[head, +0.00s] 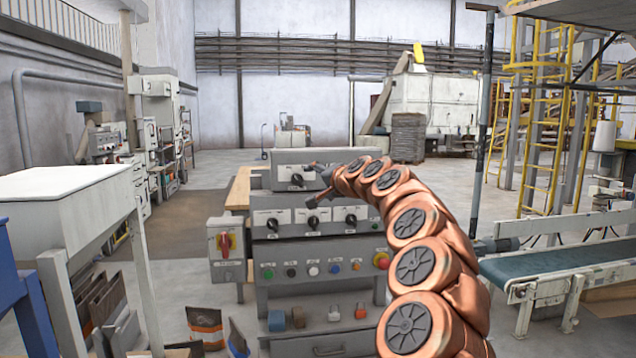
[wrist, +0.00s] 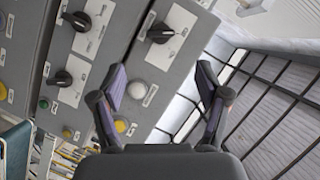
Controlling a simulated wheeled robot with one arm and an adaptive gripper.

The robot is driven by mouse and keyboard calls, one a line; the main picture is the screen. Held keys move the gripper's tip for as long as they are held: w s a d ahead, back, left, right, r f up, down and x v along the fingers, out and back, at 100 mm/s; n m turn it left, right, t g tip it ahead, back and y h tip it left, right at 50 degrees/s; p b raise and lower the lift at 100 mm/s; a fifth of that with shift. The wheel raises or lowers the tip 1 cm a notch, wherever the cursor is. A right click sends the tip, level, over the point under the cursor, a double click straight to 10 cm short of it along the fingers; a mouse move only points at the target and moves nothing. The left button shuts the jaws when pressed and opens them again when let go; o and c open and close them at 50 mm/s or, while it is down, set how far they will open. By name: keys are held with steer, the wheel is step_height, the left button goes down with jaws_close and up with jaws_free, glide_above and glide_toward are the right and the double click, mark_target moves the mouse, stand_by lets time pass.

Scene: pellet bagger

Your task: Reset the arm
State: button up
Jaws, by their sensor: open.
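My copper-coloured arm curves up from the lower right in the head view, and my gripper (head: 316,184) is at its end, in front of the upper part of the grey control panel (head: 335,256). In the wrist view my gripper (wrist: 163,95) is open, its two dark fingers spread apart with nothing between them. Beyond the fingers the panel shows tilted, with a black rotary knob (wrist: 160,33) near the left finger. I cannot tell whether a finger touches the panel.
A white-topped stand (head: 75,180) is at the left. A conveyor with a blue-green belt (head: 560,258) is at the right. Bags (head: 207,325) stand on the floor at lower left.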

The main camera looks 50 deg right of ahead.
stand_by(0.4)
steer(key=w+a+f+n+y, duration=0.1)
steer(key=w+a+n+y, duration=0.3)
steer(key=a, duration=0.9)
steer(key=s+a+f+n+g+y, duration=0.1)
steer(key=s+a+f+n+g, duration=0.15)
steer(key=a, duration=0.65)
steer(key=s+a+f+n+g+y, duration=0.2)
steer(key=a+f, duration=0.2)
steer(key=a, duration=0.5)
steer(key=s+a+f+n+g+y, duration=0.1)
steer(key=s+a+f+n+g, duration=0.15)
steer(key=a, duration=0.75)
steer(key=s+a+f+n+g, duration=0.1)
steer(key=s+a+f+g, duration=0.15)
steer(key=s+f, duration=0.4)
steer(key=s+a+f+n+g+h, duration=0.1)
steer(key=s+a+f+n+g, duration=0.1)
steer(key=s+a+f, duration=0.45)
steer(key=s+a+f+n+g, duration=0.15)
steer(key=s+f, duration=0.25)
steer(key=s, duration=0.5)
steer(key=s+d+f+g+h, duration=0.1)
steer(key=s+f+g, duration=0.1)
steer(key=s, duration=0.4)
steer(key=s+d+f+g+h, duration=0.1)
steer(key=s+d+f, duration=0.1)
steer(key=s+f, duration=0.2)
steer(key=s, duration=0.2)
steer(key=shift+s+g, duration=0.4)
